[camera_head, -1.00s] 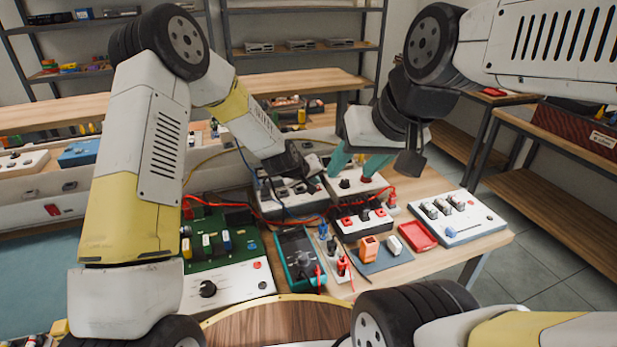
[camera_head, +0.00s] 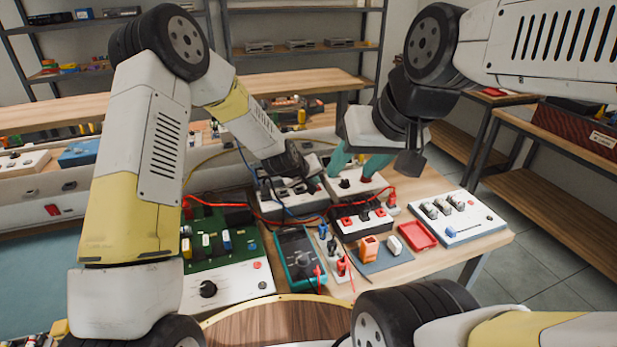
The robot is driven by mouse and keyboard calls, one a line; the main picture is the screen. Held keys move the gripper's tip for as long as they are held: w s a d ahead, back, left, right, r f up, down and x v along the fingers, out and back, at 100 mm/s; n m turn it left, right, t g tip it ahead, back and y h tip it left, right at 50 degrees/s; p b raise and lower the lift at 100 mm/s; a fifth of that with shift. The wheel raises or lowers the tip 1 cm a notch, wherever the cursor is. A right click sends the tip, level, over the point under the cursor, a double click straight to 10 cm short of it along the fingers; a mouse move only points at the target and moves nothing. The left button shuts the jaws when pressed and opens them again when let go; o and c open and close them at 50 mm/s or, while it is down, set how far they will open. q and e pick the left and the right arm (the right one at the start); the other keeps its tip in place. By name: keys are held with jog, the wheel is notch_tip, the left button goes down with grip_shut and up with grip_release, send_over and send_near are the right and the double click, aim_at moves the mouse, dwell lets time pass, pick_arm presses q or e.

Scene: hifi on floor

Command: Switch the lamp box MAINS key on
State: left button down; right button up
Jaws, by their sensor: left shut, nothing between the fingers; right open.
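No MAINS label is readable, so I cannot tell for certain which unit is the lamp box. A white box with dark switches and sockets (camera_head: 291,199) stands at the back of the bench. My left gripper (camera_head: 284,179) is shut just above its back part; the tips are dark and partly hidden, and I cannot tell whether they touch it. A second white box with a black knob (camera_head: 346,183) stands to its right. My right gripper (camera_head: 358,165) has teal fingers spread apart over that box, with nothing between them.
A green circuit board (camera_head: 218,240), a teal multimeter (camera_head: 299,258), a box with red terminals (camera_head: 363,224) and a red tray (camera_head: 418,235) crowd the bench. A white panel with several grey parts (camera_head: 455,218) is at the right. Red and blue leads cross the middle.

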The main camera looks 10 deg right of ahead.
dwell(0.6)
pick_arm(q)
jog(key=shift+f, duration=0.45)
jog(key=shift+r, duration=0.45)
jog(key=shift+r, duration=3)
